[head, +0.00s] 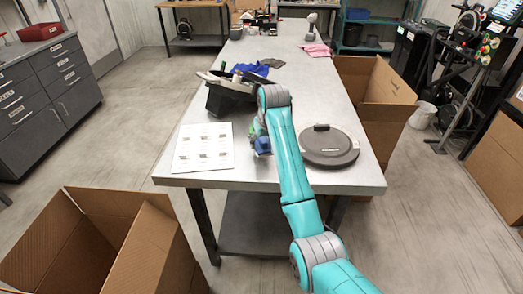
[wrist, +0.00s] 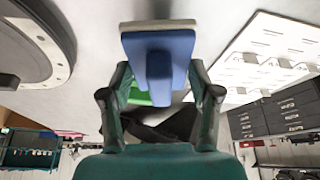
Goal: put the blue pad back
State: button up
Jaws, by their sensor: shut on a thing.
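The blue pad (wrist: 158,45) shows large in the wrist view, a flat blue block with a raised blue grip and a paler layer behind it. My gripper (wrist: 160,78) is shut on its grip, one finger on each side. In the head view the blue pad (head: 263,146) hangs at my gripper, low over the near part of the table, between a white sheet with small marks (head: 186,158) and a round dark device (head: 328,148). I cannot tell whether the pad touches the tabletop. The pad's far face is hidden.
A black bin (head: 222,100) with items stands behind my gripper on the metal table (head: 290,85). A blue cloth (head: 250,68) and a pink cloth (head: 318,50) lie farther back. Open cardboard boxes stand at the near left (head: 150,245) and right (head: 385,120).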

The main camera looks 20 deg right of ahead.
aim_at(263, 149)
jog(key=shift+d+f, duration=0.1)
jog(key=shift+f, duration=1.75)
jog(key=shift+f, duration=0.1)
jog(key=o, duration=1.1)
jog(key=v, duration=1.2)
